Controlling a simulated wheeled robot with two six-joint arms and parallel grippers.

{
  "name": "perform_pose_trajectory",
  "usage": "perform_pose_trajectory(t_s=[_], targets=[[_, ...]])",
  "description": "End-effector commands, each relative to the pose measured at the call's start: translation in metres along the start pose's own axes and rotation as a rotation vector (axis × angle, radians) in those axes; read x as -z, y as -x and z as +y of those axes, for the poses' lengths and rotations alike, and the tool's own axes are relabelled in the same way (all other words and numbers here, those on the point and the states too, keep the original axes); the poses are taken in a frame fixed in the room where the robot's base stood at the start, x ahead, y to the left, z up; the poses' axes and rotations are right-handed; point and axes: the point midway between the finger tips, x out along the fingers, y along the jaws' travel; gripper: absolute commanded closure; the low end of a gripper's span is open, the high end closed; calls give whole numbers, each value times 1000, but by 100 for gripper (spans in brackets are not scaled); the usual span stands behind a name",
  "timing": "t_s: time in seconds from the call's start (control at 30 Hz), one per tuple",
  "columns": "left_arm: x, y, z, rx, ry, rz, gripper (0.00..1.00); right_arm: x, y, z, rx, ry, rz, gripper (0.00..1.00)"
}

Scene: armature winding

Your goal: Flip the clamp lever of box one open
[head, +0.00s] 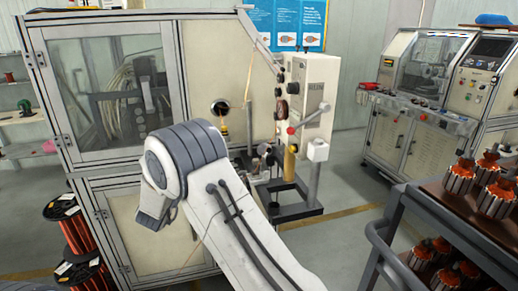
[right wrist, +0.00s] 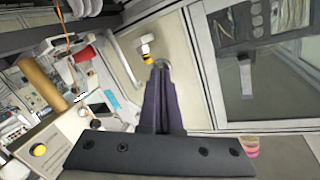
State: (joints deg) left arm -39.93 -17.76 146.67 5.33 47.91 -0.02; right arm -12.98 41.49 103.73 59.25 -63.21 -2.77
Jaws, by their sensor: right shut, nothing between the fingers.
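The winding machine's light box (head: 318,75) stands right of the cabinet. On its front, a lever with a red ball (head: 291,130) sticks out to the left, above a yellow cylinder (head: 290,163). I cannot tell which part is box one's clamp lever, or whether it is open. In the right wrist view, my right gripper (right wrist: 161,66) is shut and empty, with its fingers pointing at the machine front. A red cylindrical part (right wrist: 83,54) and a tan cylinder (right wrist: 38,76) lie to its left, apart from it. In the head view my right arm's fingers do not show. My left gripper is in neither view.
A framed cabinet with a glass door (head: 105,95) fills the left. A cart (head: 445,215) with several copper-wound armatures is at the right. Another machine (head: 420,110) stands at the back right, with open floor between.

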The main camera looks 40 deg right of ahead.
Motion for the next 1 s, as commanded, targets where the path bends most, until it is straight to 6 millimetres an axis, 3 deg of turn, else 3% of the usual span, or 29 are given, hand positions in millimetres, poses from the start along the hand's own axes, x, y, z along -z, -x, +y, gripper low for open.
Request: perform_pose_trajectory(t_s=[0.03,0.1,0.2,0.3,0.57,1.0], targets=[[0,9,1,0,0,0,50,16,-17,29,-95,-2,115,100],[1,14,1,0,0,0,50,34,-28,65,-210,0,268,100],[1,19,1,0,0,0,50,54,-29,106,-343,22,442,100],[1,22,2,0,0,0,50,64,-24,131,-429,46,557,100],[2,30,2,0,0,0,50,81,-26,151,-484,64,629,100],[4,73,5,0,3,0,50,135,-90,187,-482,64,627,100]])
